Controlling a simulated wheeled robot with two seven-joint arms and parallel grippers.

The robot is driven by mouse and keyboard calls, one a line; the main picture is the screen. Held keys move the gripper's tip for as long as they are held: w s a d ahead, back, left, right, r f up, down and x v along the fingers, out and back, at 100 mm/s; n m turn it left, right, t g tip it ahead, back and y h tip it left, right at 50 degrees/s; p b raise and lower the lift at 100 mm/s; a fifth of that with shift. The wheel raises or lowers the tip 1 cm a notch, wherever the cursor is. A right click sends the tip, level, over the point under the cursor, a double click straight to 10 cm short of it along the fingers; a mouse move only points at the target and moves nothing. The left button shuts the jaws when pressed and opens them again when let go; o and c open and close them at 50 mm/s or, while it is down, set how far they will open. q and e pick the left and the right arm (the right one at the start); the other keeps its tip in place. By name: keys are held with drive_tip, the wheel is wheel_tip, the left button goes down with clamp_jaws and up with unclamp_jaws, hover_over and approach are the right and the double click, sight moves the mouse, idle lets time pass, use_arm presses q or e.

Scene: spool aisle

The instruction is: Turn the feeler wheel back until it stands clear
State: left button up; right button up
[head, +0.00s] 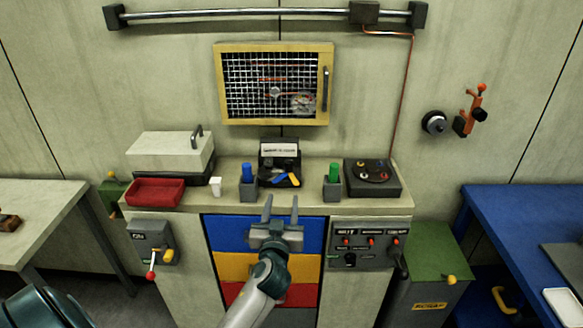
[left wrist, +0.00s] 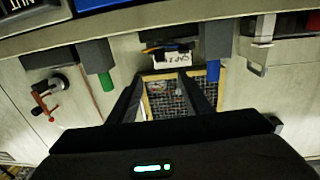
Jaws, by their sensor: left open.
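A round dark wheel with a pale hub (head: 435,122) is mounted on the wall right of the counter; I take it for the feeler wheel. An orange bracket with a red ball (head: 472,112) is on the wall just right of it. Whether the two touch is too small to tell. Both also show at the left of the left wrist view, the wheel (left wrist: 58,82) and the orange bracket (left wrist: 42,102). My left gripper (head: 281,208) is open and empty before the counter's front edge, well left of and below the wheel. My right gripper is not in view.
The counter (head: 307,190) holds a red tray (head: 154,192), blue (head: 247,171) and green (head: 333,171) posts and a dark knob box (head: 372,178). A mesh-fronted cabinet (head: 240,85) hangs above. A green bin (head: 428,265) and blue table (head: 520,215) stand at right.

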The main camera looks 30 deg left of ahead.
sight(289, 167)
use_arm(q)
drive_tip(key=p+x, duration=0.4)
drive_tip(key=x, duration=1.3)
drive_tip(key=shift+w+p, duration=0.25)
drive_tip(key=shift+p, duration=0.05)
clamp_jaws()
